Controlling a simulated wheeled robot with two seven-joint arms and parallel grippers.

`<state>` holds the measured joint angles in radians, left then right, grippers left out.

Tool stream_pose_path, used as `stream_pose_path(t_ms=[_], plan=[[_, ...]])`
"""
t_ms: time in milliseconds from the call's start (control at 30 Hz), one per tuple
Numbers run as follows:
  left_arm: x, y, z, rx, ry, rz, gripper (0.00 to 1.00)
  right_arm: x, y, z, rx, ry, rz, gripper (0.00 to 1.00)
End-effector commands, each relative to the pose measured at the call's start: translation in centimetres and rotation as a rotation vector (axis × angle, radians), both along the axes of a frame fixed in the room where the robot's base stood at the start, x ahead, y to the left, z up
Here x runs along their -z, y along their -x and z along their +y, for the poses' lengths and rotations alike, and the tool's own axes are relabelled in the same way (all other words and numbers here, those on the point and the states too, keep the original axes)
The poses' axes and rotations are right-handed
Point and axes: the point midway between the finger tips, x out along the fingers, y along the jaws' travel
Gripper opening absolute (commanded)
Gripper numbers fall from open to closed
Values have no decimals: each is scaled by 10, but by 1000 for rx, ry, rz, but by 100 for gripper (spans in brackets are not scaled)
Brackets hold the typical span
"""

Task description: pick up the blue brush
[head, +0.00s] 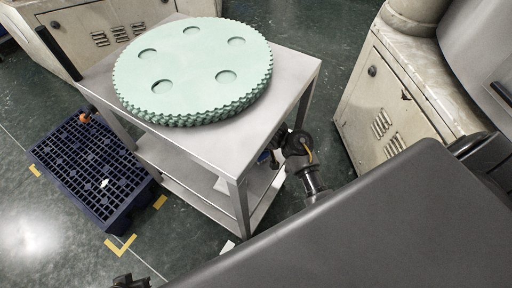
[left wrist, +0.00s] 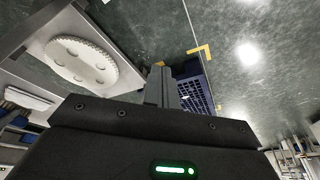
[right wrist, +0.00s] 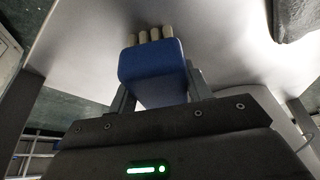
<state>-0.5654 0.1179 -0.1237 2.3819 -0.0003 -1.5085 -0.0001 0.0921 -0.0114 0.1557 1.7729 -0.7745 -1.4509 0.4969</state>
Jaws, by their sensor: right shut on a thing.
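The blue brush (right wrist: 153,72) has a blue block body and a row of pale bristle tufts. In the right wrist view it sits between the two fingers of my right gripper (right wrist: 157,88), which is shut on it. In the head view my right gripper (head: 277,152) is at the right side of the metal trolley, below its top, and mostly hides the brush. I cannot tell whether the brush touches a shelf. My left gripper (left wrist: 166,87) is shut and empty, with its fingers together, away from the brush.
The trolley top (head: 295,70) bears a stack of green toothed discs (head: 195,70); lower shelves (head: 180,160) are below. A dark blue pallet (head: 85,165) lies on the floor at left. Beige machine cabinets (head: 400,100) stand at right and at the back left.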

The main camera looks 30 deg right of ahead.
Motion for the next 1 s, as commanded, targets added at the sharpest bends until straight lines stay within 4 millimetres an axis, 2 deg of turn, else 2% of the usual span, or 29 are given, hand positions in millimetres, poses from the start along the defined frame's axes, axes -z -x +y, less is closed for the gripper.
stream_pose_path(t_ms=[333,700,1000], plan=[[1,-2,0,0,1,-5,0,-7,0,1,0,-1,-1,21],[55,-9,-3,6,-1,38,0,-42,-1,1,0,-2,-2,21],[100,-4,-3,10,-3,64,0,-38,75,-9,1,-1,3,21]])
